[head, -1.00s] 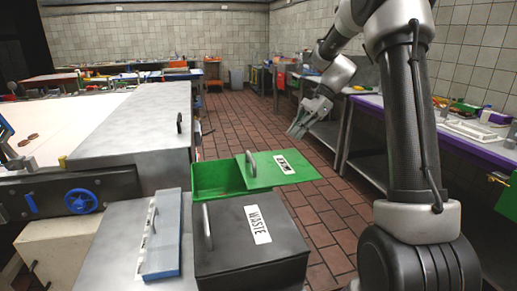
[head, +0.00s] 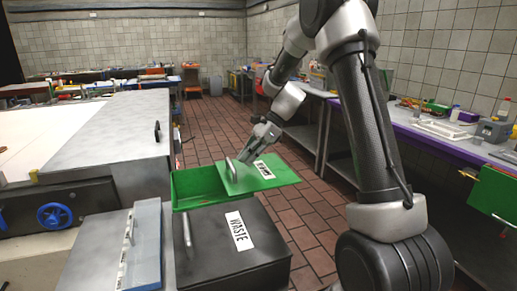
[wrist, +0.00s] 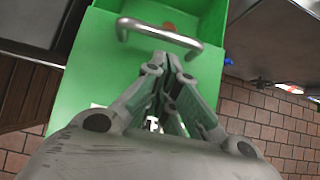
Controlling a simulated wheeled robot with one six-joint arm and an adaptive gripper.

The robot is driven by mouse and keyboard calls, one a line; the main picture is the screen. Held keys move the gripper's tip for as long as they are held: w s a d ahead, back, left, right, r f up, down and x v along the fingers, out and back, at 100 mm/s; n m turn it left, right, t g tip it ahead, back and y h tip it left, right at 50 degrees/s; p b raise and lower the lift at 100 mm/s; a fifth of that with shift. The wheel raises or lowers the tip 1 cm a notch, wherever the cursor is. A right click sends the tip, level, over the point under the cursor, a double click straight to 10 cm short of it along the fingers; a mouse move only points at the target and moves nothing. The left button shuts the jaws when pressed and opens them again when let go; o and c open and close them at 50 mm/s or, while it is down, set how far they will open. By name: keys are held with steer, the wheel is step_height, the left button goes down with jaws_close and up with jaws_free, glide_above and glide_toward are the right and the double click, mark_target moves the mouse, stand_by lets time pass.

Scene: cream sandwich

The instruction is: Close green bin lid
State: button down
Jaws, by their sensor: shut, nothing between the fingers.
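The green bin (head: 200,186) stands in the lower middle of the head view, behind the black waste bin. Its green lid (head: 275,178) has a white label and a metal handle (head: 229,170). The lid lies shifted to the right, so the left part of the bin is uncovered. My gripper (head: 247,160) is shut and empty, over the lid close to the handle. In the wrist view the closed fingertips (wrist: 163,58) point at the handle (wrist: 158,35); I cannot tell whether they touch it. A small brown item (wrist: 168,26) shows inside the bin beyond the handle.
The black waste bin (head: 210,250) with its own handle stands in front. A blue-lidded bin (head: 147,240) is at its left. A metal-topped machine (head: 110,130) stands at the left, a purple-edged bench (head: 440,140) at the right. Brick floor between is clear.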

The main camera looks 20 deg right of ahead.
steer(key=shift+a+f, duration=0.2)
steer(key=shift+a, duration=0.6)
steer(key=a, duration=1.7)
steer(key=shift+d, duration=0.2)
